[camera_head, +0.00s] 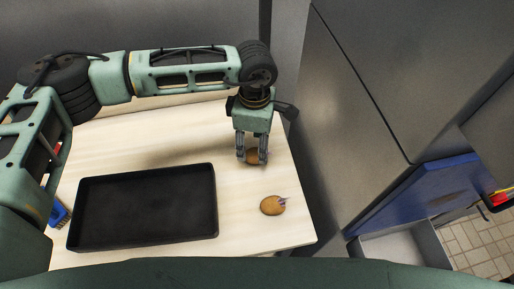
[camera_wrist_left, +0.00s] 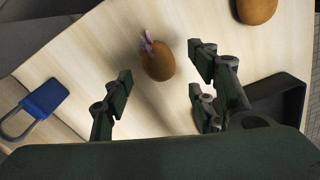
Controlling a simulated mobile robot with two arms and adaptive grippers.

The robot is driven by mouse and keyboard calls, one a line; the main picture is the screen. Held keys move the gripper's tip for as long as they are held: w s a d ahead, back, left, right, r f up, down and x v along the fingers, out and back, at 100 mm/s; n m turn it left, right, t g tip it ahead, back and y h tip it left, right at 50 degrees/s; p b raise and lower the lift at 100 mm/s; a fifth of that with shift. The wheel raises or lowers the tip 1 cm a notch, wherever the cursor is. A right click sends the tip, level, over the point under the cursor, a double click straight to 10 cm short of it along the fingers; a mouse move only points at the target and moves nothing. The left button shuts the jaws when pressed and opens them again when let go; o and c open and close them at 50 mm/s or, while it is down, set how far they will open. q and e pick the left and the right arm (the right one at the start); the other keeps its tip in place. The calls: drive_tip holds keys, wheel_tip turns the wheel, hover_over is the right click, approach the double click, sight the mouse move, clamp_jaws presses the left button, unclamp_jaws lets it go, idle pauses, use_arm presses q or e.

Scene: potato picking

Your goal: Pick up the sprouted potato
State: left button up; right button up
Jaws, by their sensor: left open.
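A brown potato (camera_head: 252,159) shows between and behind the fingers of my left gripper (camera_head: 252,158) in the head view, partly hidden by them. In the left wrist view, the potato (camera_wrist_left: 159,63) just ahead of the open fingers (camera_wrist_left: 160,88) bears pale purple sprouts at one end. The fingers stand apart on either side and nothing is held. One more potato outline (camera_wrist_left: 257,10) is cut off at the wrist view's top. My right gripper is not visible.
A black, empty tray (camera_head: 216,203) lies on the pale table (camera_head: 245,240) left of the potatoes; its dark corner shows in the wrist view (camera_wrist_left: 280,98). A grey cabinet (camera_head: 350,120) stands close to the table's right edge. A blue object (camera_wrist_left: 45,97) lies at the wrist view's left.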

sight(256, 150)
use_arm(q)
drive_tip(key=shift+f, duration=0.45)
drive_tip(key=f, duration=0.1)
drive_tip(key=f+p, duration=0.2)
drive_tip(key=shift+w+d+f, duration=0.1)
drive_tip(key=shift+w+f, duration=0.15)
drive_tip(key=shift+f, duration=0.6)
drive_tip(key=c, duration=1.2)
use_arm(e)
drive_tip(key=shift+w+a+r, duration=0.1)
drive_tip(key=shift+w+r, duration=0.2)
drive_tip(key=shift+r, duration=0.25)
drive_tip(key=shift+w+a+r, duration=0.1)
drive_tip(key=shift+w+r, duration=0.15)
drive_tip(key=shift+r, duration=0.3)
use_arm(q)
drive_tip(key=shift+r, duration=0.1)
drive_tip(key=shift+c, duration=0.2)
